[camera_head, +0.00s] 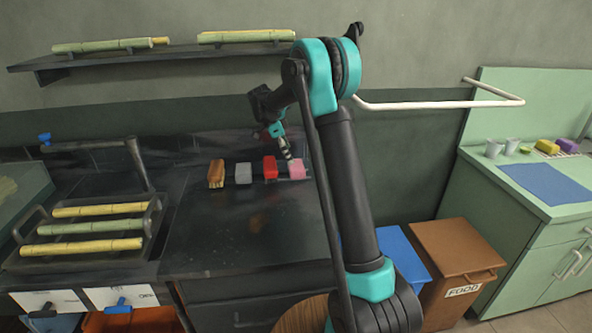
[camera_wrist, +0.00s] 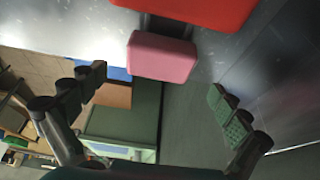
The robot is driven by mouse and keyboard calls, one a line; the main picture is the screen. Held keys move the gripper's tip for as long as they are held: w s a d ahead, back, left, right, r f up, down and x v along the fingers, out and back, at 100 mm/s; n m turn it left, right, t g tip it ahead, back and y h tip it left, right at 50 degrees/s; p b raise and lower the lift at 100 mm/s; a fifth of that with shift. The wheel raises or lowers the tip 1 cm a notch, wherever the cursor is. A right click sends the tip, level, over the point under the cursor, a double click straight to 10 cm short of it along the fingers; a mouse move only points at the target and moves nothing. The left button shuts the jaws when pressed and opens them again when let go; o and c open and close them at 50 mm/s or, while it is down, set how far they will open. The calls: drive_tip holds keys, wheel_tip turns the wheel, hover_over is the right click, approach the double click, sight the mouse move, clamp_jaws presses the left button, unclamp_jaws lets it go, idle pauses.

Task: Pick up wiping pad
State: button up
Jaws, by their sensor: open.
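A row of small blocks lies along the back of the dark counter: a brown one (camera_head: 216,174), a grey one (camera_head: 243,173), a red one (camera_head: 270,167) and a pink one (camera_head: 296,169). I cannot tell for certain which is the wiping pad. My gripper (camera_head: 287,150) is at the pink block, at the right end of the row. In the wrist view, my gripper (camera_wrist: 155,85) is open with its fingers wide apart and nothing between them. The pink block (camera_wrist: 162,57) shows just beyond the fingertips, with the red block (camera_wrist: 205,10) beside it.
A metal tray (camera_head: 88,262) with several cane pieces sits left on the counter, near a tap (camera_head: 140,165). A shelf (camera_head: 150,57) with cane hangs above. A white rail (camera_head: 440,105), brown bin (camera_head: 455,260) and green cabinet (camera_head: 530,235) stand right. The counter's front middle is clear.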

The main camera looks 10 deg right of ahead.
sight(296, 164)
drive_tip(key=shift+d+x, duration=0.15)
drive_tip(key=shift+x, duration=1.45)
drive_tip(key=shift+d+x, duration=0.1)
drive_tip(key=shift+x, duration=1.45)
drive_tip(key=shift+r, duration=0.1)
drive_tip(key=c, duration=1)
wheel_tip(296, 164, up, 10)
drive_tip(key=shift+r, duration=0.1)
